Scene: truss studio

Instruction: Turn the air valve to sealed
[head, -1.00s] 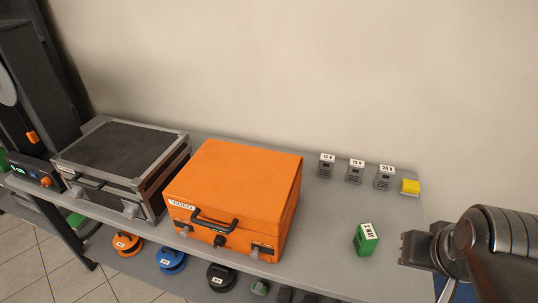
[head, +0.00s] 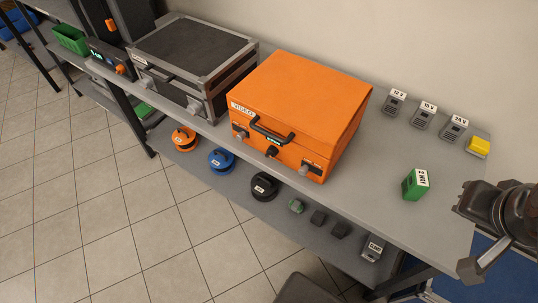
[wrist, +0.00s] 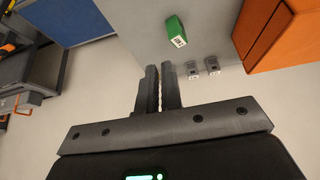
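No label reading air valve can be made out. The orange case (head: 298,105) marked VIDEO sits closed on the grey bench, with a black handle (head: 268,134) and two grey latches on its front. A small dark knob (head: 272,152) is on that front between the latches, below the handle; its setting is too small to read. The case also shows at the upper right of the wrist view (wrist: 272,48). My gripper (wrist: 159,72) has its two fingers together with nothing seen between them. It is apart from the case; my arm is at the right edge of the head view.
A green labelled block (head: 414,184), several grey voltage-marked blocks (head: 423,118) and a yellow block (head: 478,147) stand right of the case. A black case (head: 192,50) stands left. Reels (head: 264,187) and small items lie on the lower shelf. Tiled floor in front is open.

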